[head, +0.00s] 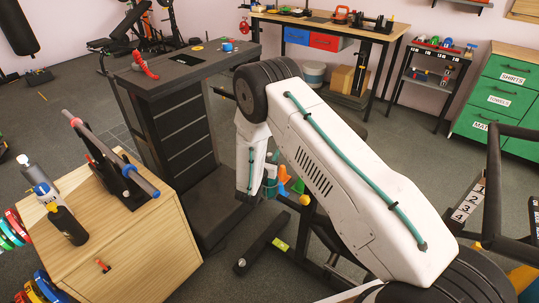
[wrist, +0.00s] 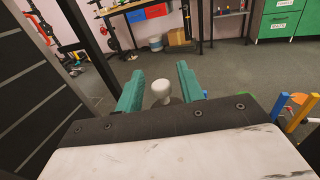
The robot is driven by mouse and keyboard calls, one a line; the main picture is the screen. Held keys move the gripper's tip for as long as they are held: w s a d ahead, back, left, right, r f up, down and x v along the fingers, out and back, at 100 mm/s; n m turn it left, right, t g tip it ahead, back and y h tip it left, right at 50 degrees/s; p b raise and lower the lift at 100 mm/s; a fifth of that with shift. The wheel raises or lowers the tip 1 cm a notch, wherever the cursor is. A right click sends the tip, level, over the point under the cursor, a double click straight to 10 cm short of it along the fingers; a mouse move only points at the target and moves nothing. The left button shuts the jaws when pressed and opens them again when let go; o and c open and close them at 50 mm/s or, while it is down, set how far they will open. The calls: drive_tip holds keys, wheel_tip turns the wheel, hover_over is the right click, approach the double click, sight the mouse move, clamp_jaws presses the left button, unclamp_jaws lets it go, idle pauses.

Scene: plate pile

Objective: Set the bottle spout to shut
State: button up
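Several bottle-like things stand close together on the wooden box at the left of the head view: a black one (head: 68,226), a white and blue one with some yellow (head: 47,195), and a pale-topped grey one (head: 32,171). Their spouts are too small to tell open from shut. My gripper (wrist: 160,86) shows in the wrist view with its two teal fingers wide apart. A white rounded thing (wrist: 160,91) shows between the fingers; I cannot tell its distance or whether it is a bottle's top. My arm hides most of the gripper in the head view.
The wooden box (head: 135,255) also holds a dark rack with a bar (head: 112,165). A dark cabinet (head: 180,110) stands beside my arm. A workbench (head: 325,28) and green drawers (head: 505,95) stand at the back. Grey floor between them is partly clear.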

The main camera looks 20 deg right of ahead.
clamp_jaws()
drive_tip(key=shift+s+f, duration=0.1)
drive_tip(key=shift+f, duration=0.75)
unclamp_jaws()
drive_tip(key=shift+a, duration=0.1)
drive_tip(key=v, duration=0.7)
drive_tip(key=shift+s+a, duration=0.2)
drive_tip(key=shift+s, duration=0.05)
drive_tip(key=shift+s, duration=0.1)
